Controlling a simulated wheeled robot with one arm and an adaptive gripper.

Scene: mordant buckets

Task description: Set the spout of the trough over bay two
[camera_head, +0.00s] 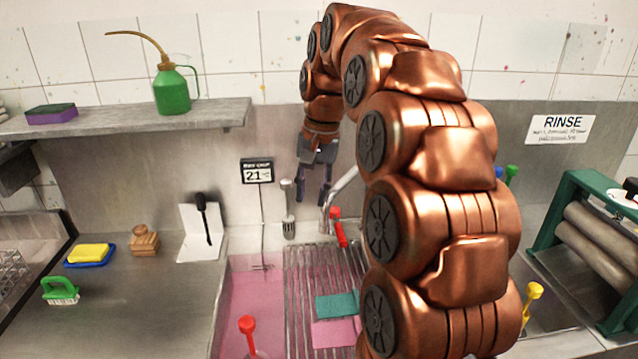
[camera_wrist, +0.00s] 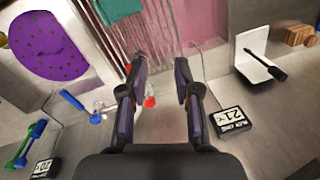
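My gripper (camera_head: 312,190) hangs over the back of the trough, fingers pointing down. It is open and empty, also in the wrist view (camera_wrist: 160,63). A curved chrome pipe (camera_head: 345,186), which looks like the spout, stands just right of the fingers, partly behind my arm. A red handle (camera_head: 338,230) is below it. In the wrist view a red knob (camera_wrist: 150,102) shows between the fingers. The trough has a pink bay (camera_head: 250,295) at left and a slatted metal rack (camera_head: 300,285) beside it. Which bay is bay two, I cannot tell. My arm hides the trough's right part.
A timer (camera_head: 257,171) reading 21 is on the wall left of my gripper. A chrome post (camera_head: 288,205) stands close below. Teal cloth (camera_head: 337,304) lies on the rack. A shelf with a green oil can (camera_head: 172,90) is at left; a green-framed roller press (camera_head: 590,240) at right.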

